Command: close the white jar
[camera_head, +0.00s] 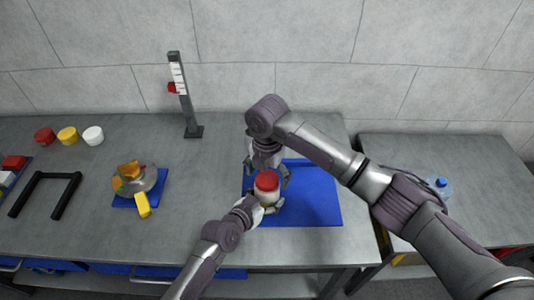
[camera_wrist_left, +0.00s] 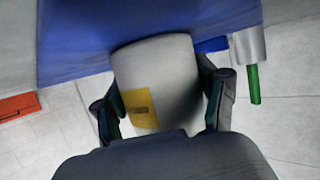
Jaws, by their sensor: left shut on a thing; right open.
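The white jar (camera_head: 266,196) stands at the left part of the blue mat (camera_head: 315,200), with a red lid (camera_head: 267,180) on its top. I cannot tell whether the lid is fully seated. My left gripper (camera_head: 260,211) is shut on the jar from the front. In the left wrist view the white jar (camera_wrist_left: 180,65), with a yellow label, sits between the fingers of my left gripper (camera_wrist_left: 165,105). My right gripper (camera_head: 268,176) is open, with its fingers either side of the jar's top, apart from the lid as far as I can see.
Red (camera_head: 44,135), yellow (camera_head: 67,135) and white (camera_head: 93,136) round pieces lie at the back left. A height gauge (camera_head: 184,95) stands near the wall. A blue-capped bottle (camera_head: 440,187) is on the right table.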

